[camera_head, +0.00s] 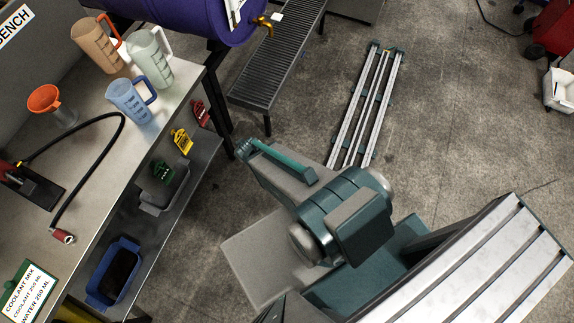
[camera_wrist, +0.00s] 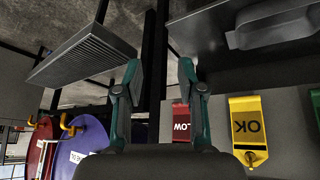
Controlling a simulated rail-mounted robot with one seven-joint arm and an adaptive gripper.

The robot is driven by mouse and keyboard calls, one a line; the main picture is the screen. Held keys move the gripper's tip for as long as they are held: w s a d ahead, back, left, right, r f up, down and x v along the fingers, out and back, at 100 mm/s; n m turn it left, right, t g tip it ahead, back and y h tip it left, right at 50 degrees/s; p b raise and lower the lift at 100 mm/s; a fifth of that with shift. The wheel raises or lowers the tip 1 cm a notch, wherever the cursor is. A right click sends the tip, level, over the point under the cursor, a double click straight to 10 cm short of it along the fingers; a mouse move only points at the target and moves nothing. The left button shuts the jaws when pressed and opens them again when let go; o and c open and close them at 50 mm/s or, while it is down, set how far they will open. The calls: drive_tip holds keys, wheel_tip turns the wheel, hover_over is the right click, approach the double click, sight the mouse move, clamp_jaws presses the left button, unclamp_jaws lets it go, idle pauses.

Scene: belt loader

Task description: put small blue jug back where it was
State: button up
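The small blue jug (camera_head: 130,103) stands upright on the metal bench top (camera_head: 92,150), near its right edge, with its handle toward the upper right. A pale green jug (camera_head: 148,62) and a tan jug with an orange handle (camera_head: 98,45) stand behind it. My gripper (camera_head: 245,150) is right of the bench, apart from the jug. In the wrist view my gripper (camera_wrist: 161,75) has its two fingers spread with nothing between them. The jugs do not show in the wrist view.
A red tag (camera_head: 200,113), yellow tag (camera_head: 182,140) and green tag (camera_head: 162,171) hang along the bench side. A funnel (camera_head: 46,99) and black hose (camera_head: 88,130) lie on the bench. A blue bin (camera_head: 113,273) sits below.

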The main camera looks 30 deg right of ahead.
drive_tip(key=s+d+f+g, duration=0.1)
drive_tip(key=s+g, duration=0.5)
drive_tip(key=s, duration=0.8)
drive_tip(key=s+d+f+m+g, duration=0.1)
drive_tip(key=s+f+g, duration=0.2)
drive_tip(key=s, duration=1.1)
drive_tip(key=g, duration=0.3)
drive_tip(key=shift+s+g, duration=0.25)
drive_tip(key=shift+g, duration=0.15)
drive_tip(key=shift+d+f, duration=0.1)
wheel_tip(320, 180, down, 6)
drive_tip(key=b, duration=0.6)
drive_tip(key=shift+w+d, duration=0.1)
